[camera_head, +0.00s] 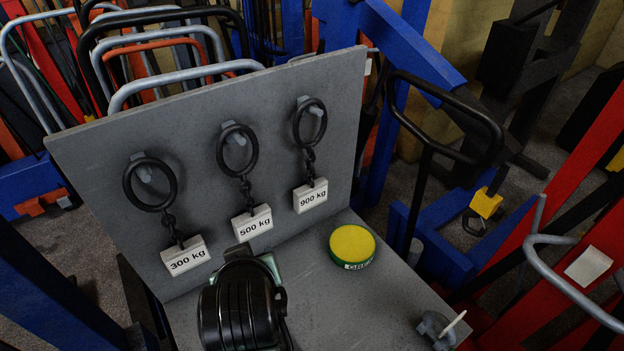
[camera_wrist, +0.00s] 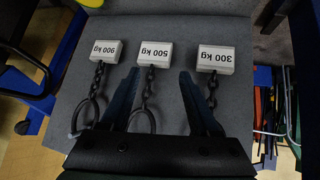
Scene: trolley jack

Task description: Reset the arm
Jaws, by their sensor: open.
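My gripper (camera_wrist: 160,72) is open and empty in the wrist view, its two dark fingers spread wide. In that view the 500 kg tag (camera_wrist: 153,61) and its chain appear between the fingers, with the 900 kg tag (camera_wrist: 107,50) to the left and the 300 kg tag (camera_wrist: 215,60) to the right. The head view shows all three tags hanging by chains and black rings from pegs on a grey upright board (camera_head: 95,160). There, the black end of my arm is low in the middle, in front of the board; its fingertips are mostly hidden.
A yellow-topped green tin (camera_head: 352,246) stands on the grey shelf right of my arm. A small grey fitting with a pale pin (camera_head: 437,327) is at the shelf's front right. Red and blue frames and bent metal handles crowd behind and right of the board.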

